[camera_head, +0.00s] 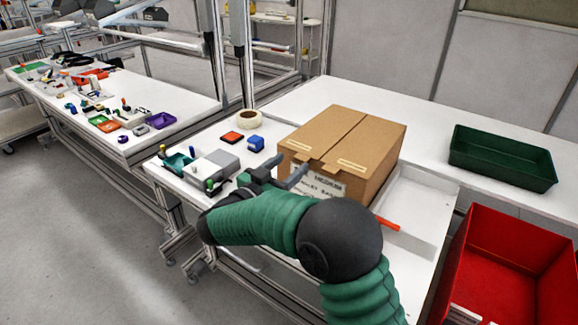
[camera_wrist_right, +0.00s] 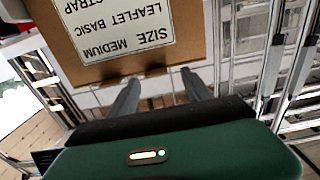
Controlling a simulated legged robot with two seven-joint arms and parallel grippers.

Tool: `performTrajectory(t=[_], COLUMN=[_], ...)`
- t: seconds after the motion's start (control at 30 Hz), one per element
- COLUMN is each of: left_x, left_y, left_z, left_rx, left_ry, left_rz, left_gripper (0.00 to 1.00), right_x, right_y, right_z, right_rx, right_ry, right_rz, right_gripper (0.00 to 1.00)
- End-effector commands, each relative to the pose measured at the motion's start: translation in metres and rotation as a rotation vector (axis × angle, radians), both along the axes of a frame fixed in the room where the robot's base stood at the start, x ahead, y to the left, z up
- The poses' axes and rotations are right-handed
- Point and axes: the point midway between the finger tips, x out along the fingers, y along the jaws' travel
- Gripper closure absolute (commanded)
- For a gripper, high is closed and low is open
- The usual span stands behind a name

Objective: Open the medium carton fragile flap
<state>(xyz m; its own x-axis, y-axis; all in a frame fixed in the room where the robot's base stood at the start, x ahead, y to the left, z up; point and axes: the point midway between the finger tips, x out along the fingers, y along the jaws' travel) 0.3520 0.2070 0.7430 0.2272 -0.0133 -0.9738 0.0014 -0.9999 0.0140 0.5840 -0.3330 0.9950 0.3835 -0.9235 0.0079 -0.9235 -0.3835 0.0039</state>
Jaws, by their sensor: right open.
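The brown medium carton (camera_head: 345,128) stands upright on the white table. Its top flaps look shut, meeting at a seam, with pale strips near their front edges. A white label with "MEDIUM" is on its front face, partly hidden by my right gripper. My right gripper (camera_head: 286,170) is open just in front of the carton's front left, near the top edge. In the right wrist view, the open fingers (camera_wrist_right: 161,78) reach toward the carton face (camera_wrist_right: 198,45), whose label (camera_wrist_right: 112,22) reads upside down. Nothing shows between the fingers. I cannot tell whether they touch the carton. My left gripper is not in view.
Left of the carton are a tape roll (camera_head: 246,118), a blue item (camera_head: 256,143), a red-orange item (camera_head: 232,137) and a grey tray (camera_head: 217,163). On the right are a white tray (camera_head: 425,195), a green tray (camera_head: 502,170) and a red bin (camera_head: 500,265). The table behind is clear.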

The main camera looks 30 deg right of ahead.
Motion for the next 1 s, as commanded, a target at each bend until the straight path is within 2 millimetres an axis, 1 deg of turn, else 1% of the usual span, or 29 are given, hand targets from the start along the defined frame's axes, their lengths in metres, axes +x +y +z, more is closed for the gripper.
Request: performTrajectory(t=[0.03,0.1,0.37,0.4,0.83,1.0], left_x=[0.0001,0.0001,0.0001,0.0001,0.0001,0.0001], left_y=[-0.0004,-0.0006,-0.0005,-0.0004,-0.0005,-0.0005], left_z=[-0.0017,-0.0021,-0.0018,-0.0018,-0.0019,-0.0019], left_rx=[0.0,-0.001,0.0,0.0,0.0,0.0], left_ry=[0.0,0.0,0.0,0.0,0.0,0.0], left_rz=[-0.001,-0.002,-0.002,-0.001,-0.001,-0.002], left_gripper=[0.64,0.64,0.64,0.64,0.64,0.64], right_x=[0.0016,0.004,0.0059,0.0059,0.0061,0.006], right_y=[-0.0088,-0.0132,-0.0078,-0.0076,-0.012,-0.0119], right_z=[-0.0012,-0.0006,0.0026,0.0026,0.0006,0.0004], right_rx=[0.001,0.0,-0.008,-0.008,-0.004,-0.004], right_ry=[0.0,0.0,0.001,0.001,0.002,0.003], right_rz=[-0.005,-0.003,0.0,0.0,-0.001,-0.003], right_gripper=[0.42,0.42,0.42,0.43,0.99,1.0])
